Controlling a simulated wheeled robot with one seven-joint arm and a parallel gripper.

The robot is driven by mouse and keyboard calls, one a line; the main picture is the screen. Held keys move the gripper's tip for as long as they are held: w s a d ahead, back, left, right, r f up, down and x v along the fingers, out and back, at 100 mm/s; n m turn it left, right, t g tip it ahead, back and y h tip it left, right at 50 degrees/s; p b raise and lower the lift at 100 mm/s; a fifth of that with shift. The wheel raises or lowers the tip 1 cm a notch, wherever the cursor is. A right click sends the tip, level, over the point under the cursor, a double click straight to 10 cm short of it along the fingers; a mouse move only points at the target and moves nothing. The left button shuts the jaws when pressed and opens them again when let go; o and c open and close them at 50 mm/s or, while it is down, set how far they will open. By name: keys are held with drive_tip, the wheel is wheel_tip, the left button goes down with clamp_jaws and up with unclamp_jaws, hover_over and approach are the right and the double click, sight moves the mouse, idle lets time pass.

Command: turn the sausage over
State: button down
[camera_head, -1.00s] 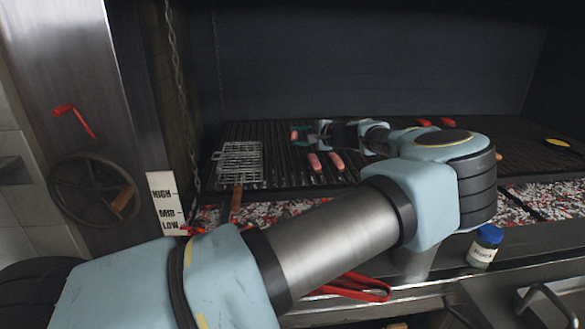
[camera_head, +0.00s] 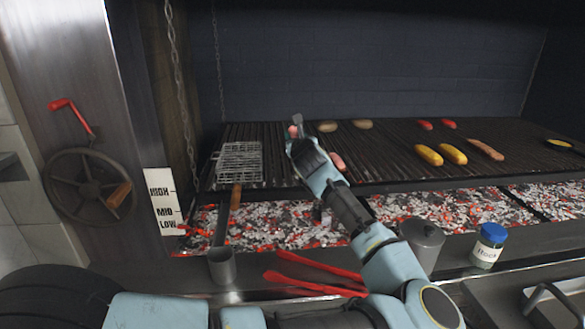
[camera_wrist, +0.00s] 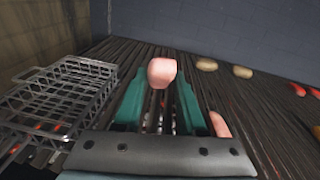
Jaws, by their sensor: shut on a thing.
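My gripper (camera_wrist: 161,82) is shut on a pink sausage (camera_wrist: 162,72), which sits between the tips of its teal fingers and is seen nearly end-on in the wrist view. In the head view only a small pink part of this sausage (camera_head: 293,131) shows beside the gripper (camera_head: 296,125), over the left part of the grill grate (camera_head: 270,143). I cannot tell whether it touches the bars. A second pink sausage (camera_head: 338,160) lies on the grate just right of my gripper and is partly hidden. It also shows in the wrist view (camera_wrist: 220,125) by the right finger.
A wire grill basket (camera_head: 239,163) lies left of my gripper. Two pale round pieces (camera_head: 345,125) lie behind. Yellow pieces (camera_head: 441,154), a long brown sausage (camera_head: 485,150) and two red pieces (camera_head: 436,124) lie right. Red tongs (camera_head: 315,275) and a blue-lidded jar (camera_head: 488,245) are in front.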

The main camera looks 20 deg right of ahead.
drive_tip(key=shift+w+a+r+m+h, duration=0.1)
drive_tip(key=shift+r+m+h, duration=0.1)
drive_tip(key=shift+m, duration=0.2)
drive_tip(key=shift+a+r+m+h, duration=0.1)
drive_tip(key=shift+m+h, duration=0.1)
drive_tip(key=shift+m, duration=0.2)
drive_tip(key=shift+f+m+g+p, duration=0.2)
drive_tip(key=shift+m+g+p, duration=0.2)
drive_tip(key=shift+m, duration=0.1)
drive_tip(key=f+b, duration=0.1)
drive_tip(key=f, duration=0.1)
drive_tip(key=w+f+b, duration=0.1)
drive_tip(key=f+b, duration=0.2)
drive_tip(key=shift+w+d+f, duration=0.3)
drive_tip(key=shift+d, duration=0.05)
drive_tip(key=c, duration=0.8)
unclamp_jaws()
drive_tip(key=shift+o, duration=0.2)
drive_tip(key=o, duration=0.6)
drive_tip(key=shift+c, duration=0.2)
drive_tip(key=shift+r, duration=0.1)
